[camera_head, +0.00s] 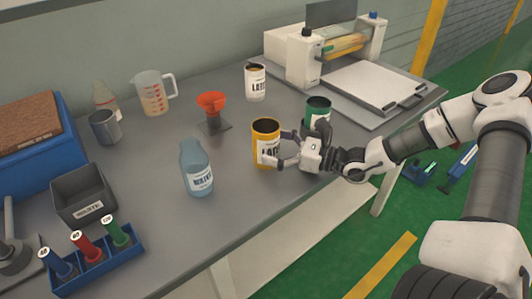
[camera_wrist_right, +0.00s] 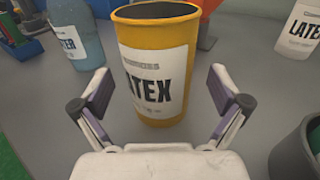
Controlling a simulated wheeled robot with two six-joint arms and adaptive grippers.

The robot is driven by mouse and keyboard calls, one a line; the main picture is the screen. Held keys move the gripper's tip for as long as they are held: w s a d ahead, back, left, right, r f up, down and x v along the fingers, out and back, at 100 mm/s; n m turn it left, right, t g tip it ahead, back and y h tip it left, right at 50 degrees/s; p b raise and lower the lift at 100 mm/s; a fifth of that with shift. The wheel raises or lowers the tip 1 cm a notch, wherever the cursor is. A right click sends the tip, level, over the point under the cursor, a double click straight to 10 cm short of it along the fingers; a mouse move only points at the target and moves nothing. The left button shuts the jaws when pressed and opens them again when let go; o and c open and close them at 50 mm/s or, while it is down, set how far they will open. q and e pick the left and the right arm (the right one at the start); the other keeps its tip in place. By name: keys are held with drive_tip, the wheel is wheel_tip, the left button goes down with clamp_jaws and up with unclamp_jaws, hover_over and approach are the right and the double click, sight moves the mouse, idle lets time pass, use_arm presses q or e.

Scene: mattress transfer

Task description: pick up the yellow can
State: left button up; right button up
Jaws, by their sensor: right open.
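The yellow can (camera_head: 266,133) stands upright on the grey workbench, with a white label and an open, dark top. It fills the upper middle of the right wrist view (camera_wrist_right: 157,62), where its label reads LATEX. My right gripper (camera_head: 283,149) is open at the can's right side in the head view. In the right wrist view its two fingertips (camera_wrist_right: 161,92) are spread to the left and right of the can's near side, with gaps to it. My left gripper is in neither view.
A green can (camera_head: 317,108) stands close behind my right gripper. A blue water bottle (camera_head: 197,169) stands left of the yellow can. A white latex can (camera_head: 255,82) and a red funnel (camera_head: 211,102) on a stand are farther back. The workbench (camera_head: 228,202) is clear in front.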

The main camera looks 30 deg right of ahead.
drive_tip(key=shift+w+a, duration=0.35)
drive_tip(key=shift+w, duration=0.05)
drive_tip(key=shift+s+d, duration=0.1)
drive_tip(key=c, duration=1.4)
drive_tip(key=shift+r, duration=0.2)
